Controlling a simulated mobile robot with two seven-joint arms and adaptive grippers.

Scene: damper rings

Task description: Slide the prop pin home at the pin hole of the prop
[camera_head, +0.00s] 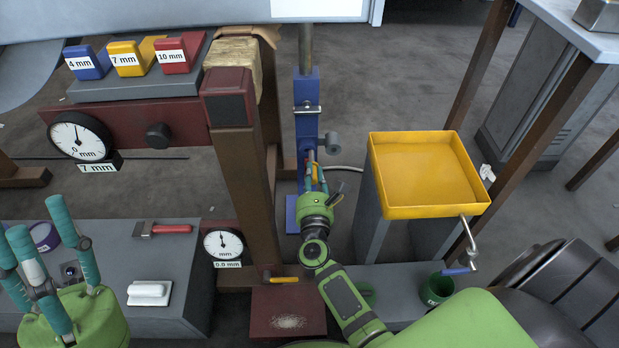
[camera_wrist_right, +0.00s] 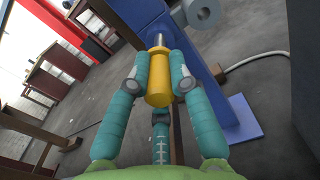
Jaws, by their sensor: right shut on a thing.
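The prop (camera_head: 306,132) is an upright blue post with a metal rod above it; its blue side also shows in the right wrist view (camera_wrist_right: 206,88). My right gripper (camera_head: 314,172) is at the post's lower part. In the wrist view its teal fingers (camera_wrist_right: 160,76) are shut around the prop pin's yellow handle (camera_wrist_right: 158,90). The pin's narrow end points at the post's face; the pin hole is hidden, and I cannot tell how deep the pin sits. My left gripper (camera_head: 48,262) is at the lower left, fingers spread, holding nothing visible.
A yellow tray (camera_head: 432,212) on a grey stand is right of the prop. A brown wooden post (camera_head: 250,185) stands close on its left. A grey cylinder (camera_wrist_right: 202,12) sticks out of the prop. A grey bench (camera_head: 185,260) with tools is at the lower left.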

